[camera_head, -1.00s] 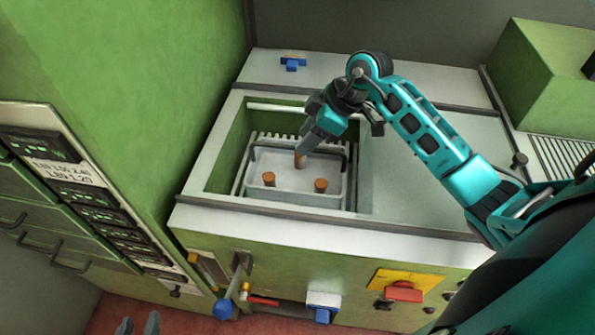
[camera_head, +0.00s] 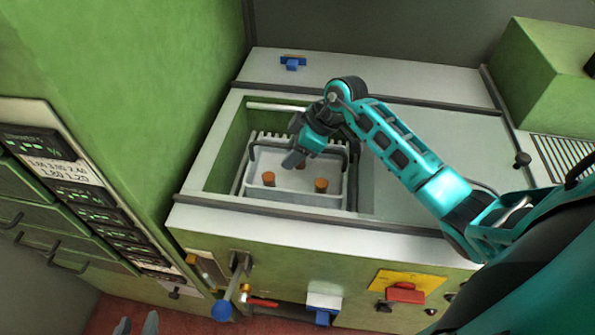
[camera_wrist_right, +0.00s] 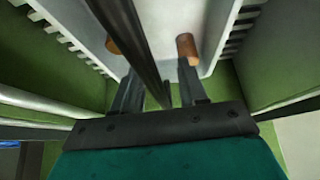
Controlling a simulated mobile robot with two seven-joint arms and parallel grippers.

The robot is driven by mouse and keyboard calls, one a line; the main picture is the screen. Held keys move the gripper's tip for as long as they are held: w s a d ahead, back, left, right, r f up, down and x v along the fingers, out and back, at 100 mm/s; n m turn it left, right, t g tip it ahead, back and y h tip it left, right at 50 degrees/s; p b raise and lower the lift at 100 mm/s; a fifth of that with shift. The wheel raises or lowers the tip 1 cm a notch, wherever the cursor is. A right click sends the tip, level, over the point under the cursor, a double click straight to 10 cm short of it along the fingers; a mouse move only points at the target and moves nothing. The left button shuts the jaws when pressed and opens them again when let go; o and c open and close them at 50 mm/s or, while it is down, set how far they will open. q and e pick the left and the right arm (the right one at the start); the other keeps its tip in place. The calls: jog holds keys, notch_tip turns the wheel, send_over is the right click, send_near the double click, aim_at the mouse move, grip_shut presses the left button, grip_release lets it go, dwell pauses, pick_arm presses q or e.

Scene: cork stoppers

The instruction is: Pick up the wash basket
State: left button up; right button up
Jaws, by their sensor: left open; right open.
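The wash basket (camera_head: 296,200) is a pale grey tray with a dark handle, standing in the green-walled well. Corks stand in it, one at the left (camera_head: 268,179) and one at the right (camera_head: 321,185); a third is mostly hidden behind my right gripper. My right gripper (camera_head: 293,160) is open over the basket. In the right wrist view, its fingers (camera_wrist_right: 160,88) are on either side of a dark bar (camera_wrist_right: 138,50) that looks like the handle. Contact cannot be told. My left gripper (camera_head: 138,326) shows only two fingertips, apart and empty, at the bottom left edge.
A tall green cabinet (camera_head: 130,90) stands at the left. A blue piece (camera_head: 292,63) lies behind the well. A flat pale top (camera_head: 430,130) extends right, under my right arm.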

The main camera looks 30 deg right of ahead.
jog(key=shift+f, duration=0.25)
dwell(0.3)
jog(key=shift+c, duration=0.3)
grip_shut()
jog(key=shift+r, duration=0.1)
dwell(1.0)
